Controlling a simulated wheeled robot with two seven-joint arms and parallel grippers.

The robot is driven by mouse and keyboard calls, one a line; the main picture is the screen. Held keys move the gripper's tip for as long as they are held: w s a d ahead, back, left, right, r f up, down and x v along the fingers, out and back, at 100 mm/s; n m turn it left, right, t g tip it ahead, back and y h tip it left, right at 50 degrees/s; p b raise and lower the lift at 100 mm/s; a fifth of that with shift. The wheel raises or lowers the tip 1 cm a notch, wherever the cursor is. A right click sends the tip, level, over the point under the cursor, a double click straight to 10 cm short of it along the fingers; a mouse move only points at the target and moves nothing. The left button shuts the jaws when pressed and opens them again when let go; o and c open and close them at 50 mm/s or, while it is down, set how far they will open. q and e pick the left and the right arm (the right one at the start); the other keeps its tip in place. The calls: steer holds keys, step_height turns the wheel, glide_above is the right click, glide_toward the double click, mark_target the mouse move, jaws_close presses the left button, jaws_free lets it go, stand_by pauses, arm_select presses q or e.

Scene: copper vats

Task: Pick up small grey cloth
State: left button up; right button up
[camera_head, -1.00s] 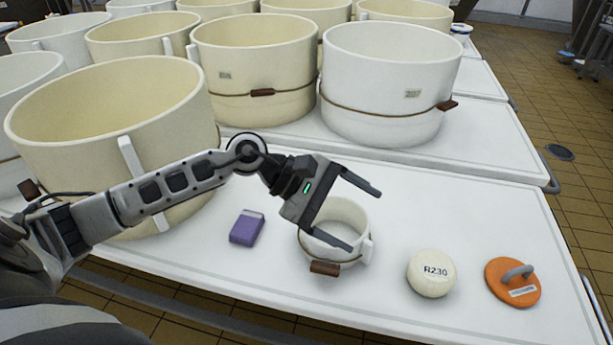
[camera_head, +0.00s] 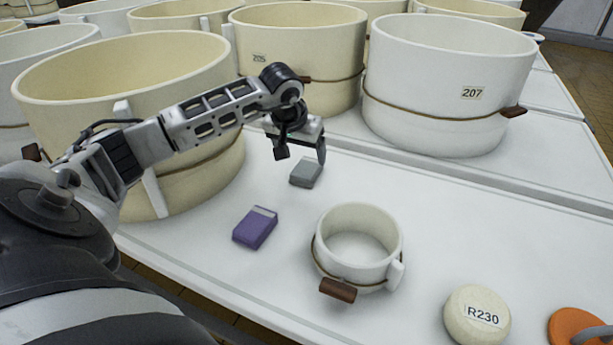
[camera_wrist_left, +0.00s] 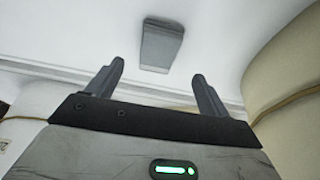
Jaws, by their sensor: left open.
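The small grey cloth (camera_head: 306,172) is a folded grey block lying flat on the white table, behind the purple block. My left gripper (camera_head: 302,158) is above and just behind it in the head view, fingers pointing down, open and empty. In the left wrist view the grey cloth (camera_wrist_left: 161,46) lies beyond the two spread fingertips (camera_wrist_left: 158,75), roughly centred between them and apart from them. My right gripper is not in view.
A purple block (camera_head: 256,228) and a small white vat (camera_head: 358,245) stand nearer on the table (camera_head: 420,215). A round R230 piece (camera_head: 476,316) and an orange disc (camera_head: 578,328) are at right. Large vats (camera_head: 445,85) crowd the back and left.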

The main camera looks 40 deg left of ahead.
mark_target(306, 168)
arm_select(q)
steer(key=b+x, duration=0.2)
steer(key=x, duration=0.3)
steer(key=shift+d, duration=0.2)
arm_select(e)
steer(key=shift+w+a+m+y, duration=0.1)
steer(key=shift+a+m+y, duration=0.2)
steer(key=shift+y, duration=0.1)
arm_select(q)
steer(key=shift+w+a+f, duration=0.1)
steer(key=shift+w+f, duration=0.05)
steer(key=shift+f, duration=0.35)
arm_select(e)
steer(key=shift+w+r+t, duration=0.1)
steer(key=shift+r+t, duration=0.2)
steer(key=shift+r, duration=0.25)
arm_select(q)
steer(key=c, duration=1.1)
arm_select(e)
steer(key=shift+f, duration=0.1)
